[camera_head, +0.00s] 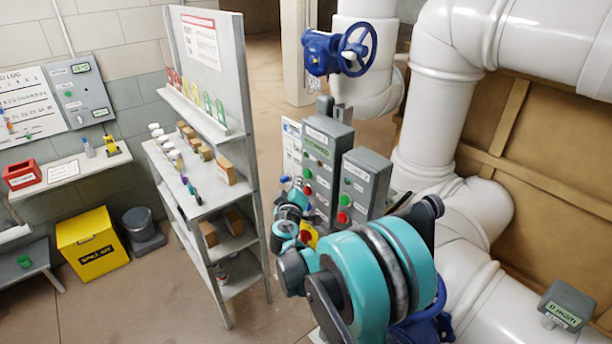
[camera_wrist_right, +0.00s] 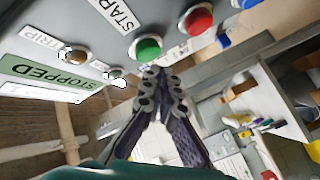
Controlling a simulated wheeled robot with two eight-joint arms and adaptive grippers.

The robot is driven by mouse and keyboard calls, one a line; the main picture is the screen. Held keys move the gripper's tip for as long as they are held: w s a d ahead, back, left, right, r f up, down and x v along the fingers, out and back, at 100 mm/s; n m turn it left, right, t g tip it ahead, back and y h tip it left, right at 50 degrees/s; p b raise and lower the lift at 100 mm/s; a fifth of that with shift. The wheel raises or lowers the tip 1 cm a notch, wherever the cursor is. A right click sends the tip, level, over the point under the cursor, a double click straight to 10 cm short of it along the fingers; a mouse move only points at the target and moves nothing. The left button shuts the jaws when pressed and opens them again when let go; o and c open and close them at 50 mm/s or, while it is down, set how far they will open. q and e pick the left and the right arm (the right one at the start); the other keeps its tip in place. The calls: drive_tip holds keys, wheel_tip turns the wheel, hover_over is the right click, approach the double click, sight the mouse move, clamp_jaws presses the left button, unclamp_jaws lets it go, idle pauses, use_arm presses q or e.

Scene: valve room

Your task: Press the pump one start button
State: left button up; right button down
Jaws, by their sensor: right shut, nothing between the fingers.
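A grey control box (camera_head: 327,150) stands in the middle of the head view, with a green button (camera_head: 307,173) above a red button (camera_head: 307,190). In the right wrist view the panel close by has a green button (camera_wrist_right: 147,48) beside a START label (camera_wrist_right: 115,12), a red button (camera_wrist_right: 197,18) and a display (camera_wrist_right: 45,75) reading STOPPED. I cannot read a pump number. My right gripper (camera_wrist_right: 153,76) is shut and empty, its tips just short of the green button in the picture; contact cannot be told. My left gripper is out of view.
A second grey box (camera_head: 366,180) with its own green and red buttons stands to the right. A shelf rack (camera_head: 238,150) is on the left. White pipes (camera_head: 440,120) and a blue valve wheel (camera_head: 357,49) stand behind and right.

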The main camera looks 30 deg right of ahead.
drive_tip(key=shift+d, duration=0.1)
idle(0.5)
drive_tip(key=shift+d, duration=0.35)
drive_tip(key=shift+d, duration=0.45)
idle(0.6)
drive_tip(key=shift+a, duration=0.1)
drive_tip(key=shift+a+b, duration=0.3)
drive_tip(key=shift+a, duration=0.5)
drive_tip(key=a, duration=0.5)
drive_tip(key=shift+s, duration=0.2)
idle(0.8)
